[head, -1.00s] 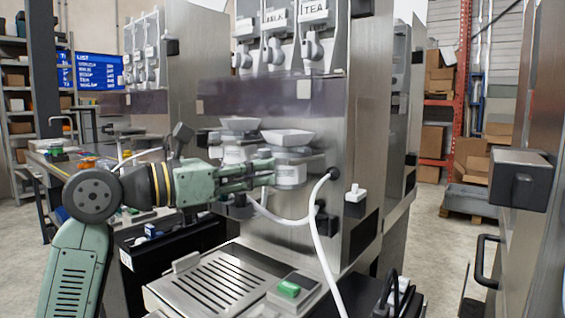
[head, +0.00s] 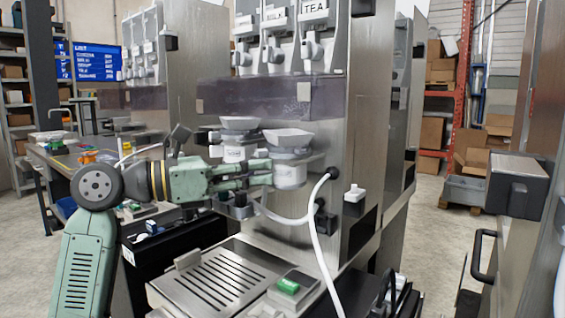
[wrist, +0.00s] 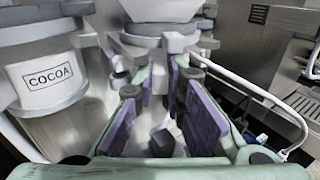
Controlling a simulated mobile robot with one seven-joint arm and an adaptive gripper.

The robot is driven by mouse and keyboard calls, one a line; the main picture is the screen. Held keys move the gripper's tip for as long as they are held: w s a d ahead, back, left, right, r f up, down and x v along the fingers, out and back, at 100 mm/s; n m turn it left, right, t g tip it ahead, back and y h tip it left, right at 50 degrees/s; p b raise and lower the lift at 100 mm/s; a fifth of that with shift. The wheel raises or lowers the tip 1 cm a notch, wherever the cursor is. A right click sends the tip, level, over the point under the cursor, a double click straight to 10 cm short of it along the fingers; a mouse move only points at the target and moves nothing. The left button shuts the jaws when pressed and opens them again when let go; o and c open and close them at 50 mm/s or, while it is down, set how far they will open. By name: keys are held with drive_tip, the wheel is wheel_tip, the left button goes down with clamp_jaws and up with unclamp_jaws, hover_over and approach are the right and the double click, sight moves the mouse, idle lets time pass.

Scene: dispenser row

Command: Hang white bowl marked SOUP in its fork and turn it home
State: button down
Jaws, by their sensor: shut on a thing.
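A white bowl (head: 290,174), taken as the SOUP bowl, stands upright at the machine front beneath a pale square funnel (head: 287,136). I cannot read a mark on it. My gripper (head: 270,170) reaches it from the left and is shut on it. In the wrist view, my gripper (wrist: 165,100) has its purple-padded fingers on either side of the bowl's pale body (wrist: 150,58). The fork is largely hidden by the bowl and fingers, so I cannot tell whether the bowl is seated in it.
A white bowl marked COCOA (wrist: 52,80) hangs close on the left. A white hose (head: 318,225) loops at the right of my gripper. A slotted drip tray (head: 222,280) and a green switch (head: 289,287) lie below. Labelled dispensers, one reading TEA (head: 314,10), are above.

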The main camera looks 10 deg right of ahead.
drive_tip(key=shift+w+d+f+m+g+p, duration=0.2)
drive_tip(key=shift+d+m+g+p, duration=0.1)
drive_tip(key=shift+g+p, duration=0.1)
drive_tip(key=c, duration=1.6)
unclamp_jaws()
drive_tip(key=shift+w+d, duration=0.1)
drive_tip(key=shift+o, duration=0.2)
drive_tip(key=v, duration=0.8)
drive_tip(key=shift+a+p, duration=0.25)
drive_tip(key=shift+p, duration=0.05)
